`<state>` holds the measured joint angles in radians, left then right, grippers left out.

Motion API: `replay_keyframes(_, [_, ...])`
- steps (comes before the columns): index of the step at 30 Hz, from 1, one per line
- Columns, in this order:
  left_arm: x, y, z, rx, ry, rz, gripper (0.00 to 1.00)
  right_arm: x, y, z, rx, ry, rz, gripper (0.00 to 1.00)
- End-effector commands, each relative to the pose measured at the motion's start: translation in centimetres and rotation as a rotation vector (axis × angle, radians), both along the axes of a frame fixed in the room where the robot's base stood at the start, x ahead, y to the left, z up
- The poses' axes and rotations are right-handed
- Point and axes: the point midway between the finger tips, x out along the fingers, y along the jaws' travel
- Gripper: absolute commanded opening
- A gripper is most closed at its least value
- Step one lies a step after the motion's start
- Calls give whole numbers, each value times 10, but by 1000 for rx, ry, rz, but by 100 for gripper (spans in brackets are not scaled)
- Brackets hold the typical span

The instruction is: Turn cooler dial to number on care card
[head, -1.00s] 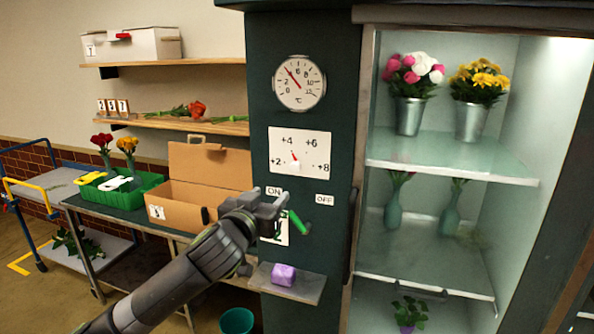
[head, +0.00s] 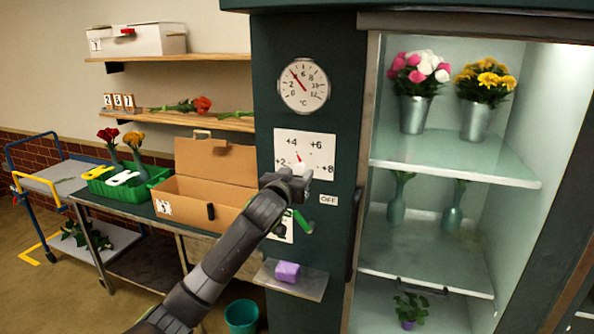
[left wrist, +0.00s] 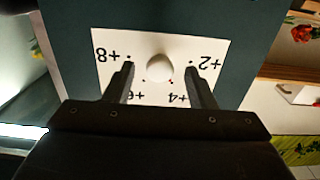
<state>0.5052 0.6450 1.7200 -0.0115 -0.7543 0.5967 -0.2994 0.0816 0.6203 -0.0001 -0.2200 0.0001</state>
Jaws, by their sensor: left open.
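The cooler dial is a white knob (head: 299,168) with a red pointer on a white plate (head: 318,146) marked +2, +4, +6 and +8. The pointer points up and slightly left, roughly towards +4. My left gripper (head: 287,178) is open in front of the plate's lower edge. In the left wrist view the round knob (left wrist: 160,67) shows between the two open fingers (left wrist: 159,72), with gaps on both sides; the plate appears upside down. A white card with green print (head: 288,232) is partly hidden behind my left arm; I cannot read a number on it.
A green lever (head: 304,222) and an OFF label (head: 328,199) are below the dial. A small shelf (head: 312,287) with a purple block (head: 287,271) juts out lower. The glass flower cooler (head: 455,160) is to the right, a cardboard box (head: 200,205) to the left.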

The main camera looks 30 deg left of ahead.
Motion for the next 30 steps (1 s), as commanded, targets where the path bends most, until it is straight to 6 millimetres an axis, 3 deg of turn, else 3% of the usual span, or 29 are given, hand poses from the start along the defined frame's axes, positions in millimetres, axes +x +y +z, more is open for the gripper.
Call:
replay_keyframes(14, [9,2,0,1,-1,0,50,0,1,3,1,0,0,0])
replay_keyframes(24, [9,2,0,1,-1,0,6,0,2,3,3,0,-1,0])
replay_keyframes(30, [9,2,0,-12,-4,-1,6,0,3,2,3,0,-1,0])
